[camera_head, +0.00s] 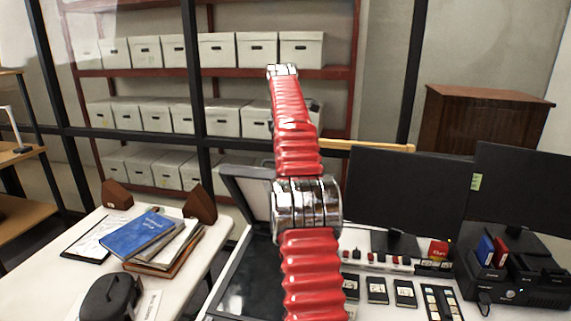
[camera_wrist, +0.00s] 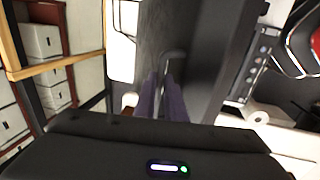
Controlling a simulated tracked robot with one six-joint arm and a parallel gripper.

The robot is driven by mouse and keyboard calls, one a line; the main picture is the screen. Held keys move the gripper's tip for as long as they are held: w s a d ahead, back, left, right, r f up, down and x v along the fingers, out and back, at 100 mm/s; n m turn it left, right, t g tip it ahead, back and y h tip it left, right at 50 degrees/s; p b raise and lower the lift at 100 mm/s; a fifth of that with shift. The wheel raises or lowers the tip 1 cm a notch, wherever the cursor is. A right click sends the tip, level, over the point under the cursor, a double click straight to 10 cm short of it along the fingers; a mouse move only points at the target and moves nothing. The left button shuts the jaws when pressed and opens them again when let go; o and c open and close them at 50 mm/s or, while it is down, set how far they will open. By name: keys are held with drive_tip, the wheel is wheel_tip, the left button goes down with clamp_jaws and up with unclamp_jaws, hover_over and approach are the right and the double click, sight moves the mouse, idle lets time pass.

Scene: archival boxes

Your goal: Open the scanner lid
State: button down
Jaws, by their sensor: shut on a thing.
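The scanner (camera_head: 252,283) stands on the white table, its dark glass bed exposed left of my red arm. Its lid (camera_head: 247,188) is raised and tilted up at the back, partly hidden by my arm. In the wrist view a grey looped handle (camera_wrist: 176,57) stands against a dark surface, probably the lid. My gripper (camera_wrist: 166,88) reaches this handle, and its two dark fingers are close together and shut on it. The exact contact is blurred. In the head view my arm mostly hides my gripper.
Left are a blue book (camera_head: 137,234) on stacked folders, a clipboard (camera_head: 88,240) and a black case (camera_head: 112,298). Right are two monitors (camera_head: 408,195), small cards and a black device (camera_head: 515,285). Shelves of white boxes (camera_head: 218,50) stand behind black frame posts.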

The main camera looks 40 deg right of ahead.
drive_tip(key=shift+w+f, duration=0.2)
drive_tip(key=shift+f, duration=0.15)
drive_tip(key=c, duration=2.1)
unclamp_jaws()
drive_tip(key=shift+w+d, duration=0.1)
drive_tip(key=shift+w, duration=0.1)
drive_tip(key=shift+o, duration=1.4)
drive_tip(key=shift+s+r, duration=0.1)
drive_tip(key=shift+s, duration=0.05)
drive_tip(key=shift+r, duration=0.15)
